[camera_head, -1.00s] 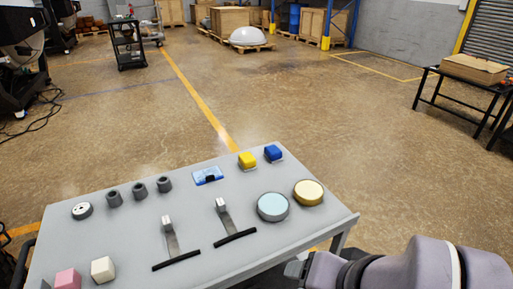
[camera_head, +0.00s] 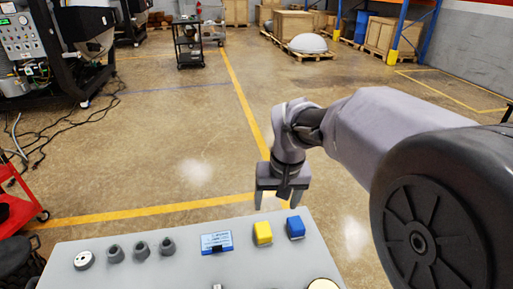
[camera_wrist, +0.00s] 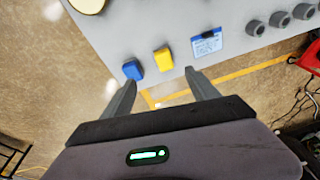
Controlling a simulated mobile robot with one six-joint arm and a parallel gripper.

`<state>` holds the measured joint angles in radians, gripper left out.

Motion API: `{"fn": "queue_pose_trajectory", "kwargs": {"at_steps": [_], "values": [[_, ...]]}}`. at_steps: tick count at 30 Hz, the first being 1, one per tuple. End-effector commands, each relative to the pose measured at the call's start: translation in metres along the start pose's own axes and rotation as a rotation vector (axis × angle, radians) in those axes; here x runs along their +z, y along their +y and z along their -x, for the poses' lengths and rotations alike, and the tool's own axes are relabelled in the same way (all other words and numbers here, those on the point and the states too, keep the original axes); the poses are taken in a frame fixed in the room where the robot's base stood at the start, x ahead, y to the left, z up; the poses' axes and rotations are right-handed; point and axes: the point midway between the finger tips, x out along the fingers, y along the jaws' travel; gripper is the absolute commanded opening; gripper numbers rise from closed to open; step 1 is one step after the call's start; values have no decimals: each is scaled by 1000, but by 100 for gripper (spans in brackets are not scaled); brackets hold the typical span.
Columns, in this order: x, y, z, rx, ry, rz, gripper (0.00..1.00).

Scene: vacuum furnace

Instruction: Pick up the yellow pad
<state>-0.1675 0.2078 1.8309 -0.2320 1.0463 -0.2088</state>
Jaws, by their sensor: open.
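The yellow pad (camera_head: 262,233) is a small block on the top of the grey panel (camera_head: 130,255), near its far edge. A blue pad (camera_head: 295,227) sits just right of it. My gripper (camera_head: 277,203) is open and empty, pointing down above and beyond the panel's far edge, apart from the pads. In the wrist view the yellow pad (camera_wrist: 163,59) lies ahead of my fingertips (camera_wrist: 158,82), between their lines, with the blue pad (camera_wrist: 133,69) to its left, close to the left finger. Nothing hides the yellow pad.
A blue-and-white card (camera_head: 216,242) lies left of the yellow pad. Several dark grey knobs (camera_head: 141,249) stand farther left. A round disc (camera_wrist: 87,4) shows in the wrist view. The floor (camera_head: 170,165) beyond the panel is clear. A red cart (camera_head: 22,208) is at the left.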

Motion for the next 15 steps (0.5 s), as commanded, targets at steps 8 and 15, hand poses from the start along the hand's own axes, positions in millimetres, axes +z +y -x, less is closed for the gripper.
{"fn": "queue_pose_trajectory", "kwargs": {"at_steps": [8, 15], "values": [[-46, -19, -46, 37, -86, 133, 69], [-39, -16, -118, 38, -90, 134, 69]]}}
